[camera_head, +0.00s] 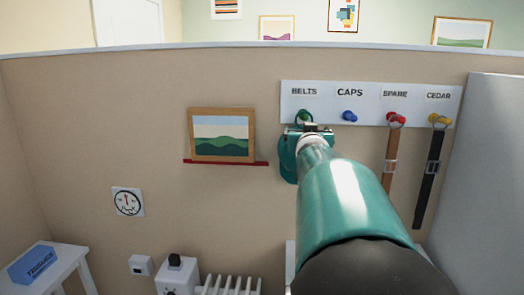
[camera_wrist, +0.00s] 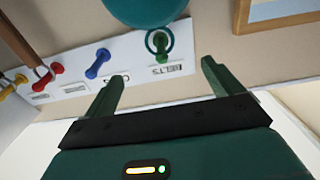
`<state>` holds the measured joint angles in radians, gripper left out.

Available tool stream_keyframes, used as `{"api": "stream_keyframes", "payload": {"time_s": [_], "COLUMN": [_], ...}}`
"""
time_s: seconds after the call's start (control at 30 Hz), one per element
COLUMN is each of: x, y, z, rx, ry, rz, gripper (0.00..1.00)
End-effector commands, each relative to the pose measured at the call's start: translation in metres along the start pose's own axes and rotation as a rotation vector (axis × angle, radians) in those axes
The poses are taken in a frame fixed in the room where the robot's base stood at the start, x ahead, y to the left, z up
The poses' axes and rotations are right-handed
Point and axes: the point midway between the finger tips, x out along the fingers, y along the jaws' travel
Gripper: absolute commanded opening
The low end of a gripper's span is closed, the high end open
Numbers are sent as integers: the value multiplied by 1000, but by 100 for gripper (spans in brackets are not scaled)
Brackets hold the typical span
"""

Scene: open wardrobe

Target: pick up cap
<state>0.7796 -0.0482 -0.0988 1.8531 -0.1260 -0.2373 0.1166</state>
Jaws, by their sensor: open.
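The teal cap (camera_head: 286,160) hangs on the green peg (camera_head: 303,116) below the BELTS label, partly hidden behind my arm. In the wrist view, which is turned over, the cap (camera_wrist: 146,10) shows at the top edge, cut off by the frame. A green loop (camera_wrist: 160,43) rings the green peg beside it. My gripper (camera_wrist: 162,70) is open, and nothing shows between its fingers. Its fingers point toward the peg and cap, with the fingertips apart from the cap in that view. In the head view my gripper (camera_head: 308,129) overlaps the cap's upper edge; the contact is unclear.
The white peg board (camera_head: 372,92) also bears an empty blue peg (camera_head: 349,116) under CAPS. A brown belt (camera_head: 391,160) hangs from the red peg and a black belt (camera_head: 430,175) from the yellow peg. A framed picture (camera_head: 222,135) stands on a red ledge to the left.

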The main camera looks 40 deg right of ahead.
Motion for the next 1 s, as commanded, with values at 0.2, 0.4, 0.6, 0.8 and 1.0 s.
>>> {"api": "stream_keyframes", "payload": {"time_s": [0.2, 0.4, 0.6, 0.8, 1.0], "x": [35, 68, 82, 104, 129], "y": [4, 4, 3, 2, 2], "z": [1, 1, 1, 3, 3], "rx": [0, 1, 1, 1, 1], "ry": [-1, -1, -1, -2, -2], "rz": [7, 6, 4, 2, 1], "gripper": [92, 92, 92, 92, 92]}}
